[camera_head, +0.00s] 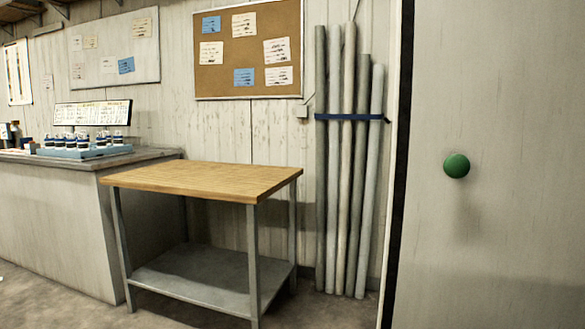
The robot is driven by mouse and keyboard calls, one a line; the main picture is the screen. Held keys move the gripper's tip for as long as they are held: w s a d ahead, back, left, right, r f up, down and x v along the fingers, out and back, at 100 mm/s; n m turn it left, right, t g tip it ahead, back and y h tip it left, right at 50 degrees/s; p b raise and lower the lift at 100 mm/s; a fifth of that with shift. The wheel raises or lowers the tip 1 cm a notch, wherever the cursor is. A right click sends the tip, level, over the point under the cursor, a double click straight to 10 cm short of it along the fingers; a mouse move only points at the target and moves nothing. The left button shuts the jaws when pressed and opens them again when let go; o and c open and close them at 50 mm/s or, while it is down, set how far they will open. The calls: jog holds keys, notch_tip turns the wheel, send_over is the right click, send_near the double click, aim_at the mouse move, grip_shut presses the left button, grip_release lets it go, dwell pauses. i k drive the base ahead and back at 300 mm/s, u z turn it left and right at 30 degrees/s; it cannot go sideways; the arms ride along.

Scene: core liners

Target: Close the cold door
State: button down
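A pale grey door panel (500,230) fills the right side of the view, close to me. A round green knob (456,166) sits on its face near the left edge. A dark strip (399,150) runs down the panel's left edge, with a white strip beside it. I cannot tell how far open the door is, and its hinge side is out of view. My gripper is not in view.
A wooden-topped table (205,177) with a lower metal shelf stands at centre left. Several tall grey tubes (335,200), bound by a blue strap, lean against the wall. A counter (60,215) holds a tray of small jars (85,151). Some floor shows at lower left.

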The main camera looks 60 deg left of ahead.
aim_at(498, 85)
jog(key=u, duration=0.65)
jog(key=k, duration=0.9)
jog(key=u, duration=1.5)
jog(key=i, duration=2.2)
jog(key=z, duration=1.3)
jog(key=i, duration=0.7)
jog(key=z, duration=0.7)
